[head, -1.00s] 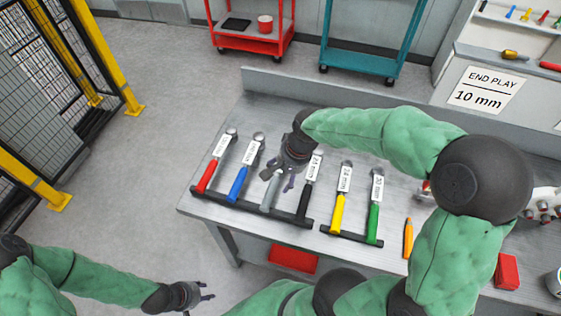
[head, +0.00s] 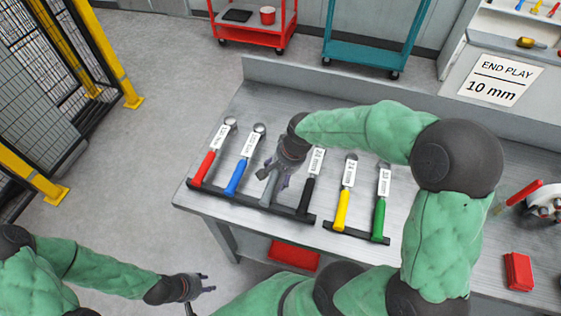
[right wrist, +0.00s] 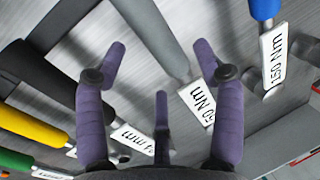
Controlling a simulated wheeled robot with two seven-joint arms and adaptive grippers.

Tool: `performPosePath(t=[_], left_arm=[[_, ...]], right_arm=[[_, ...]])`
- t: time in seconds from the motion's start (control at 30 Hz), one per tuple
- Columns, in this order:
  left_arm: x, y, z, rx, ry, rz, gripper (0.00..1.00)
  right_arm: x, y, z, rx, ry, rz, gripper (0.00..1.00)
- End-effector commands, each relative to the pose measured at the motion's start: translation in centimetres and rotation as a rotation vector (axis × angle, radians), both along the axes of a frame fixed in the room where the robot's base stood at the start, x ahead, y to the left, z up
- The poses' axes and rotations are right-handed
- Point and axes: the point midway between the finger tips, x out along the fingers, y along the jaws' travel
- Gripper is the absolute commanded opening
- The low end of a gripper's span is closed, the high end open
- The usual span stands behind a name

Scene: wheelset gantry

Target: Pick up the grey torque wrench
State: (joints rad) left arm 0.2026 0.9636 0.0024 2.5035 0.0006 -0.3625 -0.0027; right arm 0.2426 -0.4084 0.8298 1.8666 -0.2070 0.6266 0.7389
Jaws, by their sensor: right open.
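The grey torque wrench (head: 266,196) lies in the black rack on the bench, between the blue and black tools. In the head view my right gripper hides most of it above the handle. In the right wrist view its grey handle (right wrist: 152,38) runs between my fingers, and its white label, reading about "50 Nm", is partly hidden by a finger. My right gripper (head: 271,173) is open over the wrench, its purple fingers (right wrist: 172,45) on either side of the handle; contact cannot be told. My left gripper (head: 203,284) hangs away from the bench, fingers apart and empty.
Beside it in the rack are a red wrench (head: 205,168), a blue wrench (head: 237,178) and a black-handled tool (head: 306,195). Yellow (head: 342,210) and green (head: 379,218) tools lie in a second rack. A red box (head: 518,271) sits at right.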

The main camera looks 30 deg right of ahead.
Motion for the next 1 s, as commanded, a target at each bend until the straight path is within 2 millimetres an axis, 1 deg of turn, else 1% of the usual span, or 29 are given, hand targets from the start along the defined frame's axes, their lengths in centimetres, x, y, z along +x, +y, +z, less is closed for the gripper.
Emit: performPosePath(t=[0.03, 0.23, 0.33, 0.5, 0.53, 0.57, 0.6, 0.67, 0.7, 0.77, 1.0], left_arm=[[0.0, 0.0, -0.4, 0.000, 0.000, 0.000, 0.40], [0.0, 0.0, -1.3, 0.000, 0.000, 0.000, 0.40], [0.0, 0.0, -1.4, 0.000, 0.000, 0.000, 0.40], [0.0, 0.0, -1.3, 0.000, 0.000, 0.000, 0.40], [0.0, 0.0, -1.3, 0.000, 0.000, 0.000, 0.40], [0.0, 0.0, -1.3, 0.000, 0.000, 0.000, 0.40], [0.0, 0.0, -1.3, 0.000, 0.000, 0.000, 0.40], [0.0, 0.0, -1.3, 0.000, 0.000, 0.000, 0.40], [0.0, 0.0, -1.3, 0.000, 0.000, 0.000, 0.40], [0.0, 0.0, -1.3, 0.000, 0.000, 0.000, 0.40], [0.0, 0.0, -1.3, 0.000, 0.000, 0.000, 0.40]], right_arm=[[0.2, 0.2, -0.9, 0.000, 0.002, 0.002, 0.69], [0.8, 0.7, -3.5, 0.001, 0.003, 0.002, 0.69], [1.0, 0.8, -4.0, 0.000, 0.000, 0.000, 0.69], [1.0, 0.8, -3.9, 0.000, 0.000, 0.000, 0.69], [1.0, 0.8, -3.9, 0.000, 0.000, 0.000, 0.66], [1.0, 0.8, -3.9, 0.000, 0.000, 0.000, 0.57], [1.0, 0.8, -3.9, 0.000, 0.000, 0.000, 0.46], [1.0, 0.8, -3.9, 0.000, 0.000, 0.000, 0.29], [1.0, 0.8, -3.9, 0.000, 0.000, 0.000, 0.18], [1.0, 0.8, -3.9, 0.001, 0.001, 0.000, 0.01], [1.1, 0.8, -3.8, 0.000, -0.002, 0.001, 0.00]])
